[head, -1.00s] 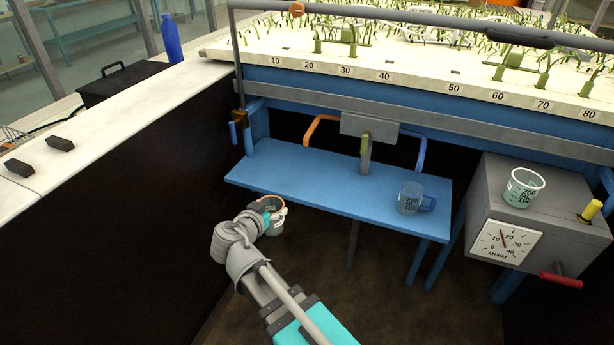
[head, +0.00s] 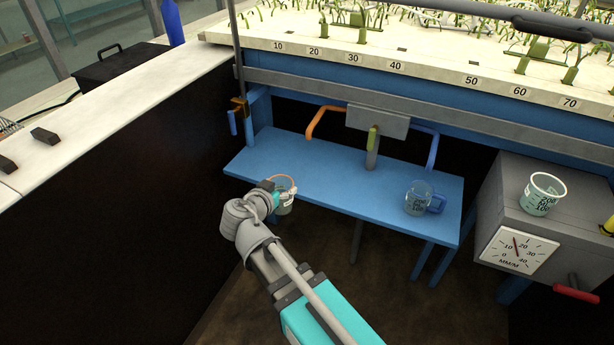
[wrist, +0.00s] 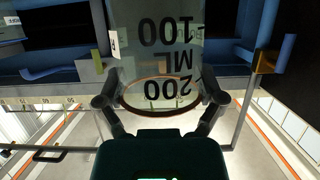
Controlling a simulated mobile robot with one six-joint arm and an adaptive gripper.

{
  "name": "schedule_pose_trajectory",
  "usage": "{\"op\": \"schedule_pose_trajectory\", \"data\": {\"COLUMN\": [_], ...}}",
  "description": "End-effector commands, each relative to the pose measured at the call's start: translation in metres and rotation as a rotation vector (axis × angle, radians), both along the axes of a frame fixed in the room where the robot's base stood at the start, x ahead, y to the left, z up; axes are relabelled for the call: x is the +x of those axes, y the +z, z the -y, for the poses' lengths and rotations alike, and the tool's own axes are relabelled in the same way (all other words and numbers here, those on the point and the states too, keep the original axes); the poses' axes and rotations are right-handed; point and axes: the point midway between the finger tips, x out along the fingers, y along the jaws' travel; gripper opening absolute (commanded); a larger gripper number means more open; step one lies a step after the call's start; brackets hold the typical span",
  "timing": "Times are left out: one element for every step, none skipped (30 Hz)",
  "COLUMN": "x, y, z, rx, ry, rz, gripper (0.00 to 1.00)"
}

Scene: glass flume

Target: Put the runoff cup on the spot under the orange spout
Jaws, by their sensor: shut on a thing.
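My gripper (head: 272,189) is shut on a clear measuring cup (head: 285,204) with an orange-brown rim, at the left front edge of the blue shelf (head: 330,190). In the wrist view the cup (wrist: 168,45) fills the top middle between the two fingers, its 100 and 200 ML marks upside down in the picture. The orange spout (head: 322,119) hangs over the back left of the shelf, behind and to the right of the held cup. I see no marked spot on the shelf below it. Whether the held cup touches the shelf is unclear.
A blue-handled cup (head: 417,199) stands on the shelf's right part, near the blue spout (head: 433,145). Another clear cup (head: 541,193) stands on the grey gauge box (head: 545,225). A green-tipped lever (head: 372,145) hangs between the spouts. The shelf's middle is clear.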

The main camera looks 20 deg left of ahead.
Motion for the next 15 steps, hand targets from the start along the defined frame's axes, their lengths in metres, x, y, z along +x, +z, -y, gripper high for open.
{"op": "schedule_pose_trajectory", "data": {"x": [0.000, 0.000, 0.000, 0.000, 0.000, 0.000, 0.000, 0.000, 0.001, 0.002, 0.004, 0.006, 0.009, 0.012, 0.016], "y": [0.000, 0.000, 0.000, 0.000, 0.000, 0.000, 0.000, 0.000, 0.000, 0.000, 0.000, 0.000, 0.000, 0.000, 0.000], "z": [0.000, 0.000, 0.000, 0.000, 0.000, -0.001, -0.001, -0.001, -0.001, -0.001, -0.001, -0.001, 0.000, 0.000, 0.000], "rx": [0.000, 0.000, 0.000, 0.000, 0.000, 0.000, 0.000, 0.000, 0.000, 0.000, 0.000, 0.000, 0.000, 0.000, 0.000], "ry": [0.000, 0.000, 0.001, 0.001, 0.001, 0.001, 0.001, 0.001, 0.001, 0.001, 0.001, 0.001, 0.000, 0.000, 0.000], "rz": [0.000, 0.000, 0.000, 0.000, 0.000, 0.000, 0.000, 0.000, 0.000, 0.000, 0.000, 0.000, 0.000, 0.000, 0.000], "gripper": [0.40, 0.40, 0.40, 0.40, 0.40, 0.40, 0.40, 0.40, 0.40, 0.40, 0.40, 0.40, 0.40, 0.40, 0.40]}}
